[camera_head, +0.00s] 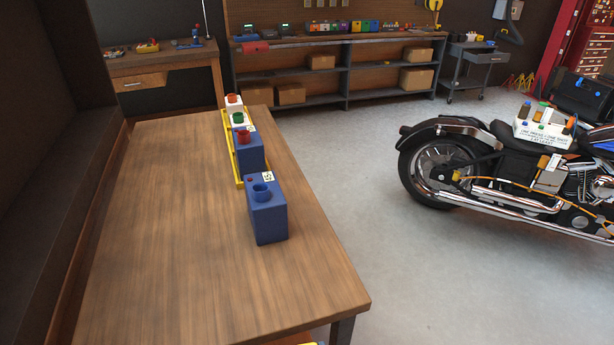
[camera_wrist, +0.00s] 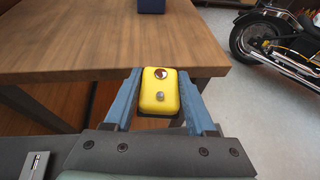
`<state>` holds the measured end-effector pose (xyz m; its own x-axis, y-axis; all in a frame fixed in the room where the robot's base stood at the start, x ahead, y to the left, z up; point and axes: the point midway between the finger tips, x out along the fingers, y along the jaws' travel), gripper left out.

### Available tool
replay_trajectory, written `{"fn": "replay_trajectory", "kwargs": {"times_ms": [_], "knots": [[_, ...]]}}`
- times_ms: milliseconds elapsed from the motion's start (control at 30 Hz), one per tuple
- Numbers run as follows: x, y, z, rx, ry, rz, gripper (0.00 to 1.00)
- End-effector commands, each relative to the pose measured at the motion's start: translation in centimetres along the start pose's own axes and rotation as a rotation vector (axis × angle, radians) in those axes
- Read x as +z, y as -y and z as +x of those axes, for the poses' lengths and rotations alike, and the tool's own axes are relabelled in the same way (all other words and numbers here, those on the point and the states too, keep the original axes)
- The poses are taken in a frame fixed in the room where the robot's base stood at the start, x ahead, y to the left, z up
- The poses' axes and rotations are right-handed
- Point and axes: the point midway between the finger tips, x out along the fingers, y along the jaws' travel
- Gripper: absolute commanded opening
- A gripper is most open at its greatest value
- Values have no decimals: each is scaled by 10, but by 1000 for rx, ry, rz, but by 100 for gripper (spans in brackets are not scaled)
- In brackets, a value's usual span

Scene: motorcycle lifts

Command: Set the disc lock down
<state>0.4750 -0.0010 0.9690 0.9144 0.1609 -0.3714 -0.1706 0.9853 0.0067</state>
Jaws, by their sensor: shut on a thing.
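The disc lock (camera_wrist: 159,95) is a yellow, rounded block with a dark round spot and a small grey knob on its face. My gripper (camera_wrist: 160,82) is shut on it, with one blue finger on each side. In the wrist view the lock shows in front of the near edge of the wooden table (camera_wrist: 95,45). The same table (camera_head: 180,240) fills the left of the head view. Only a sliver of yellow and blue shows at that view's bottom edge, so the gripper is almost wholly hidden there.
A blue box with a round blue top (camera_head: 268,215) stands near the table's right edge. Behind it, a yellow tray (camera_head: 233,160) holds other containers. The table's left and front are bare. A motorcycle (camera_head: 500,175) stands to the right, across open floor.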

Motion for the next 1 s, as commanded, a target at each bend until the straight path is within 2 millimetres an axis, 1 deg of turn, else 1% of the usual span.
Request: {"fn": "replay_trajectory", "kwargs": {"times_ms": [33, 100, 200, 300, 467, 1000], "knots": [[-17, -2, -6, -29, -6, 17, 0], [-34, -4, -13, -67, -6, 31, 0], [-54, -8, -22, -115, -9, 46, 0], [-65, -10, -29, -148, -11, 55, 0], [-71, -11, -32, -166, -11, 59, 0], [-70, -11, -32, -163, -10, 57, 0]]}}
